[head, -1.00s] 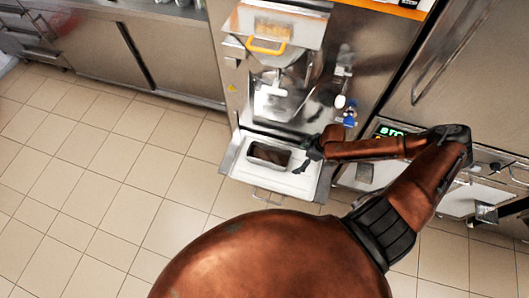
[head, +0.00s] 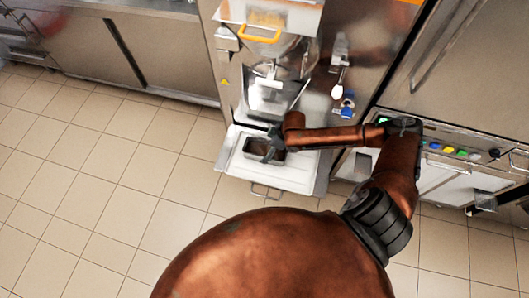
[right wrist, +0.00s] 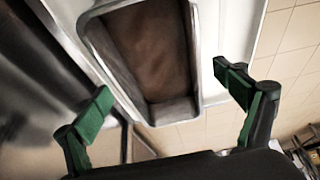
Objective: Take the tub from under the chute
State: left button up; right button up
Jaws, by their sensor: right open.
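The tub (head: 253,148) is a small metal rectangular pan. It stands on the white shelf (head: 229,160) below the machine's metal chute (head: 268,98). In the right wrist view the tub (right wrist: 172,112) has a pale rim and brown inside. My right gripper (head: 273,149) is over the tub's right part and hides some of it. In the right wrist view my right gripper (right wrist: 163,86) is open, with one green-padded finger on each side of the tub's near end. My left gripper is not in view.
The machine has an orange handle (head: 260,36) above the chute. A white and a blue knob (head: 347,104) stick out to the right. A control panel with coloured buttons (head: 448,150) is farther right. Tiled floor (head: 130,180) at left is clear.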

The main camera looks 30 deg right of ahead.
aim_at(265, 151)
jog(key=shift+x, duration=0.9)
jog(key=shift+w+f, duration=0.1)
jog(key=shift+f, duration=0.2)
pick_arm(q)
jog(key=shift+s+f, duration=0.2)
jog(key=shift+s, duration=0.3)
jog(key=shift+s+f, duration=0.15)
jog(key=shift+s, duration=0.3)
pick_arm(e)
jog(key=shift+r, duration=0.1)
jog(key=shift+c, duration=0.3)
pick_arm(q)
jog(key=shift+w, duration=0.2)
pick_arm(e)
jog(key=c, duration=1.6)
